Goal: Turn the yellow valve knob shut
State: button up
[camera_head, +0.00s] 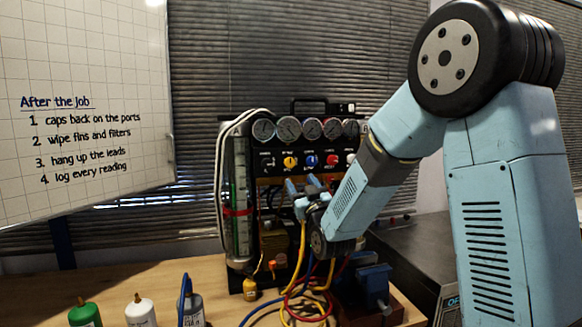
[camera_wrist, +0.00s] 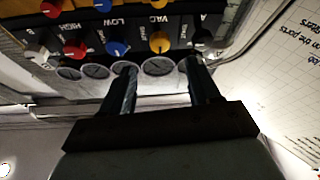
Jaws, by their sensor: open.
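The yellow valve knob (camera_head: 290,162) sits on the black front panel of the gauge rig, between a black knob and a blue one. In the wrist view, which shows the panel upside down, the yellow knob (camera_wrist: 159,42) is beside the "VAC" label. My gripper (camera_head: 302,185) is in front of the panel, a little below the knob row in the head view. In the wrist view its two fingers (camera_wrist: 159,66) are apart and empty, and the yellow knob appears between and beyond their tips. I see no contact. The knob's exact turn angle is too small to tell.
Blue (camera_head: 311,160) and red (camera_head: 332,160) knobs are close on the right. Gauges (camera_head: 288,128) line the panel's top. Yellow, red and blue hoses (camera_head: 300,290) hang and coil below my gripper. Bottles (camera_head: 140,312) stand at the bench's front left. A blue vise-like block (camera_head: 372,285) is at right.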

aim_at(290, 165)
jog(key=x, duration=1)
jog(key=c, duration=1)
jog(key=shift+c, duration=0.2)
